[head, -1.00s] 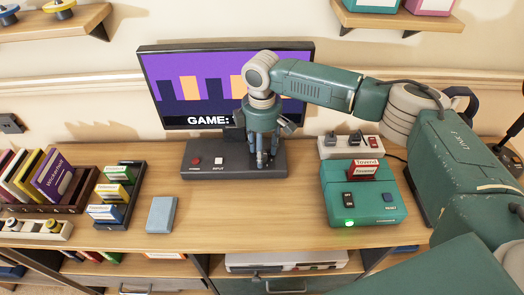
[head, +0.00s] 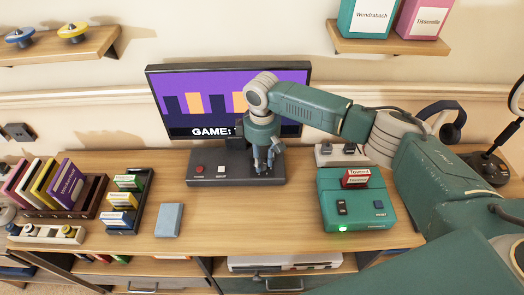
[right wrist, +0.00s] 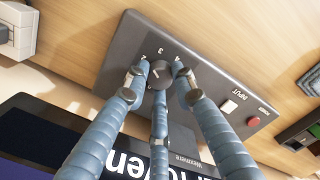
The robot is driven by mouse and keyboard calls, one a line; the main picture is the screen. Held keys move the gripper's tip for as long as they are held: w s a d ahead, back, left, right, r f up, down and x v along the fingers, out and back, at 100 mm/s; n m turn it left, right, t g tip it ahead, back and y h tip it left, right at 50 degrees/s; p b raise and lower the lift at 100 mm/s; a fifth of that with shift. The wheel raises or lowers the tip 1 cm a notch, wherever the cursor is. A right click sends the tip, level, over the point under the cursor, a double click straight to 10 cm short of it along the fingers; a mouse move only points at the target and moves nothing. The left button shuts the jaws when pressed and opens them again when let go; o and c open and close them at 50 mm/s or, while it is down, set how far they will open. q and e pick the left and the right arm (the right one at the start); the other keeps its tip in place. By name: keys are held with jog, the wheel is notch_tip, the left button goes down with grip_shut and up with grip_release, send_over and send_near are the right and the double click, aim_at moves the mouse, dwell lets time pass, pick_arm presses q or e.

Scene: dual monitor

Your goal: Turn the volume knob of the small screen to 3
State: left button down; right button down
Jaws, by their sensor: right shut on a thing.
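The screen (head: 185,85) shows a purple picture with the word "GAME:". Its dark base (head: 207,172) stands on the wooden desk; the base also shows in the right wrist view (right wrist: 110,72). A round grey volume knob (right wrist: 159,74) sits on the base, with the digit 3 and other marks beside it. My right gripper (head: 263,166) points down at the right part of the base. In the right wrist view its fingers (right wrist: 161,78) are shut around the knob. The knob's exact setting is hard to read. My left gripper is out of view.
A red button (head: 199,170) and a white input button (head: 221,169) sit left on the base. A green console (head: 335,222) with a red cartridge stands right. A blue-grey box (head: 169,220) and cartridge racks (head: 140,205) are left. The desk front is clear.

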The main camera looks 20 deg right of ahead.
jog(key=m+p, duration=0.3)
jog(key=p, duration=0.1)
jog(key=shift+r, duration=0.2)
jog(key=shift+f+m+p, duration=0.2)
jog(key=shift+m+p, duration=1.05)
jog(key=shift+m, duration=0.25)
jog(key=c, duration=1.4)
grip_release()
